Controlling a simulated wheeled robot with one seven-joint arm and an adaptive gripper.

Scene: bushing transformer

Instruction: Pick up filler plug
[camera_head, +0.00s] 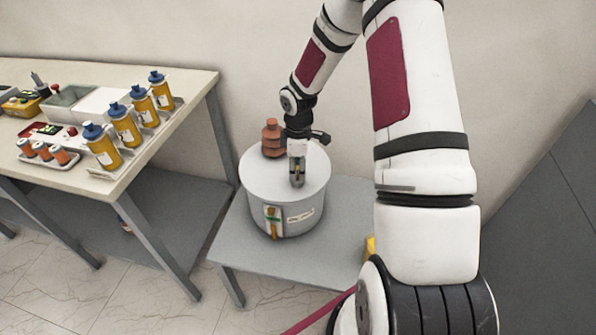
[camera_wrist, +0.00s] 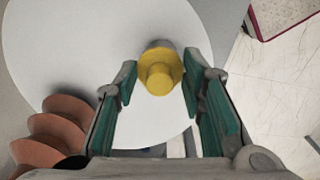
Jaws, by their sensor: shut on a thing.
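The filler plug (camera_wrist: 159,79) is yellow and round, with a grey part behind it. In the wrist view it sits between the two green-padded fingers of my gripper (camera_wrist: 160,84), which is shut on it. In the head view my gripper (camera_head: 297,178) points down over the lid of the white-grey transformer drum (camera_head: 258,182), and the plug is mostly hidden there. The white lid (camera_wrist: 70,45) fills much of the wrist view behind the plug. I cannot tell whether the plug touches the lid.
A brown ribbed bushing (camera_head: 271,140) stands on the lid, left of my gripper; it also shows in the wrist view (camera_wrist: 60,125). A grey table (camera_head: 238,245) carries the drum. A workbench (camera_head: 150,150) at left holds several yellow bottles (camera_head: 127,125) with blue caps.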

